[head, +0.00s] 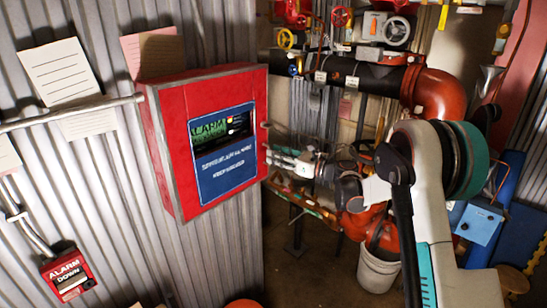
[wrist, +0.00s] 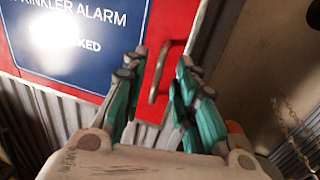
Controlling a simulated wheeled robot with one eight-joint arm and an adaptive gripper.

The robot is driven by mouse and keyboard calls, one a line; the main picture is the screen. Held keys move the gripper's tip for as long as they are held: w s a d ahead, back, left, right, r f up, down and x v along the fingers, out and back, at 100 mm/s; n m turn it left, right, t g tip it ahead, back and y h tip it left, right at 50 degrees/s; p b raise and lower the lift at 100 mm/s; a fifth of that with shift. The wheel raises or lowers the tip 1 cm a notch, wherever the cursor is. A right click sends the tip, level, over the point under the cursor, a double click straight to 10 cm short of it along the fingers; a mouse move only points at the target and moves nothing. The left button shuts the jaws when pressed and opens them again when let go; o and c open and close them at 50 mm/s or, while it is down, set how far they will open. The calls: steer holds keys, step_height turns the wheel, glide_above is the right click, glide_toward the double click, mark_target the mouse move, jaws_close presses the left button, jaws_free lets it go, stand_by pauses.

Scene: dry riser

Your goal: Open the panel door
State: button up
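The red panel (head: 170,165) is a box on the corrugated wall, left of centre in the head view. Its door carries a blue alarm sign (head: 222,157) and looks closed. In the wrist view, the red door (wrist: 189,20) has a metal loop handle (wrist: 158,75) near its right edge. My gripper (wrist: 162,66) is open, one teal finger on each side of the handle in the picture. I cannot tell whether either finger touches it. In the head view, my gripper (head: 283,158) is at the door's right edge, where the handle is hard to make out.
A thin pipe (head: 75,110) runs along the wall to the panel's left. A red alarm box (head: 68,275) hangs below left. Thick pipes with valve wheels (head: 397,30) stand behind my arm. A white bucket (head: 378,270) is on the floor. The wall below the panel is clear.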

steer(key=shift+x, duration=0.85)
steer(key=shift+c, duration=0.2)
jaws_close()
